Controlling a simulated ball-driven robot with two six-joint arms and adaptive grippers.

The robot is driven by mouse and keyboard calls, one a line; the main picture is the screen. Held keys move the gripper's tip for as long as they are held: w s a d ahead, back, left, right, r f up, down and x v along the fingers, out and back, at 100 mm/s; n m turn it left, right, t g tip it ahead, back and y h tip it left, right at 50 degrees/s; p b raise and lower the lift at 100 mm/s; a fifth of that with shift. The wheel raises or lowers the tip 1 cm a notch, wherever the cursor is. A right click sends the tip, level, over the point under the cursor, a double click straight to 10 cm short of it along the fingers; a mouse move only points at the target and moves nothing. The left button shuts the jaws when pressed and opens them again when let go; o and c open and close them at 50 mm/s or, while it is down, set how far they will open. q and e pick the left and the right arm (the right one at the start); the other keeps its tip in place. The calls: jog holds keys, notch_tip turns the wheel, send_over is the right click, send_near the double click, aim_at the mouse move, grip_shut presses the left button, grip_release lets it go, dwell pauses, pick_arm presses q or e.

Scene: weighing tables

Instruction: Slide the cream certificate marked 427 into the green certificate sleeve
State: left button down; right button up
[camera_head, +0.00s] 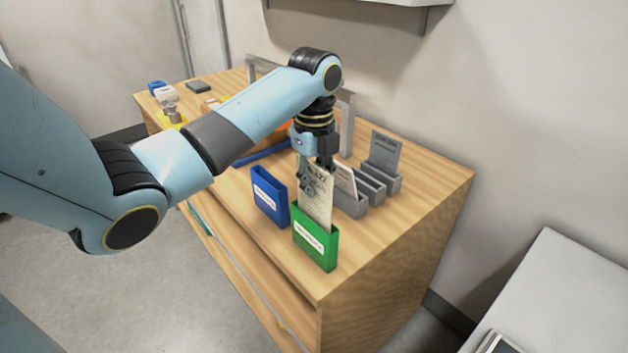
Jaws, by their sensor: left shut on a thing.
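The cream certificate (318,203) stands upright, with 427 printed near its top. My left gripper (316,175) is shut on its upper part, pointing down. The certificate's lower end meets the mouth of the green certificate sleeve (316,240) and its bottom edge is hidden there. I cannot tell how deep inside it is. The green sleeve stands near the table's front corner with a white label on its face. My right gripper is not in view.
A blue sleeve (269,196) stands just left of the green one. Behind the certificate, a grey slotted rack (371,190) holds a grey card (384,153) and a pale card (345,180). The wooden table (420,190) is clear at right. Small items lie at its far left.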

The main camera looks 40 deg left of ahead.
aim_at(314, 205)
pick_arm(q)
jog(key=shift+f+b, duration=1.3)
jog(key=shift+f, duration=1.65)
jog(key=c, duration=1.4)
grip_release()
jog(key=shift+r, duration=0.1)
notch_tip(314, 205, up, 7)
jog(key=shift+r, duration=0.15)
